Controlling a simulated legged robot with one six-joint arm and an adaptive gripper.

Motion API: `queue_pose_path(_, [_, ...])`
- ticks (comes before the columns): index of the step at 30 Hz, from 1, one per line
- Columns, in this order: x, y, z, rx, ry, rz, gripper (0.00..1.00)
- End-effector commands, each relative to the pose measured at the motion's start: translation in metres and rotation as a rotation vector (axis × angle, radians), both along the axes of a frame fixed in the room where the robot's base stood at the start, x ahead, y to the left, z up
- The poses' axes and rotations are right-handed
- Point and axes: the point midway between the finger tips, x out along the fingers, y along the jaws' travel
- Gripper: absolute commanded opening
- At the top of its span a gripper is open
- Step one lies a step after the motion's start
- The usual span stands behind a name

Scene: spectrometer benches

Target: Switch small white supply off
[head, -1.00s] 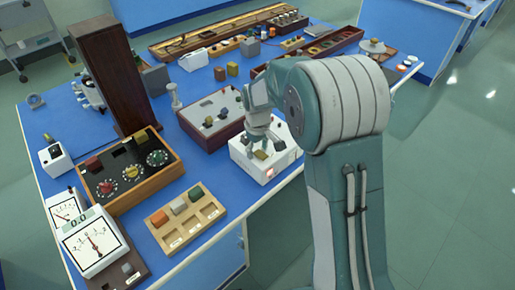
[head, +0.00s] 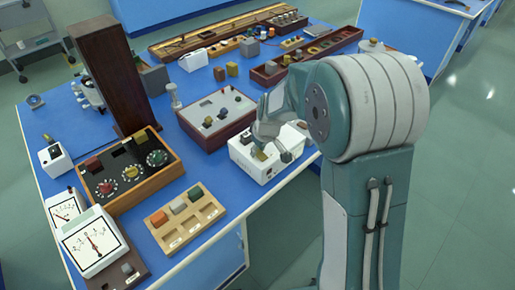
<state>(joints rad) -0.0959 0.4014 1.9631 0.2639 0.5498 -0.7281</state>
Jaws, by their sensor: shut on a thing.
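The small white supply (head: 243,156) is a white box at the right front edge of the blue bench. An olive knob (head: 261,155) shows on its top. Its front face shows a dull patch with no red glow. My gripper (head: 272,150) is directly over the box top, its fingers pointing down beside the olive knob. It is shut on a small part on top of the supply, and the fingers hide much of that part. The exact grip is too small to make out.
A grey-topped wooden panel box (head: 216,112) stands just behind the supply. A wooden block tray (head: 185,222), a dial box (head: 128,172) and a white meter (head: 92,243) stand to the left. Bare blue bench lies between the tray and the supply.

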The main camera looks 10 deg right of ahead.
Motion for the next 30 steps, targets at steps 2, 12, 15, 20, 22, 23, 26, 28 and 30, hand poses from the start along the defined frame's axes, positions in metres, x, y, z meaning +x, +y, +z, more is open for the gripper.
queue_pose_path(2, [-0.002, -0.001, -0.002, 0.006, -0.006, -0.002, 0.00])
queue_pose_path(12, [-0.002, -0.001, -0.002, 0.009, -0.011, -0.001, 0.43])
queue_pose_path(15, [-0.002, -0.001, -0.002, 0.009, -0.011, -0.001, 0.69])
queue_pose_path(20, [-0.001, -0.001, -0.001, 0.009, -0.012, -0.001, 0.69])
queue_pose_path(22, [-0.001, -0.001, -0.001, 0.009, -0.013, -0.001, 0.69])
queue_pose_path(23, [-0.001, -0.001, -0.001, 0.009, -0.013, -0.001, 0.69])
queue_pose_path(26, [-0.002, -0.001, 0.001, 0.009, -0.014, 0.000, 0.69])
queue_pose_path(28, [-0.002, -0.002, 0.007, 0.010, -0.015, 0.000, 0.69])
queue_pose_path(30, [-0.004, -0.003, 0.016, 0.010, -0.017, -0.001, 0.69])
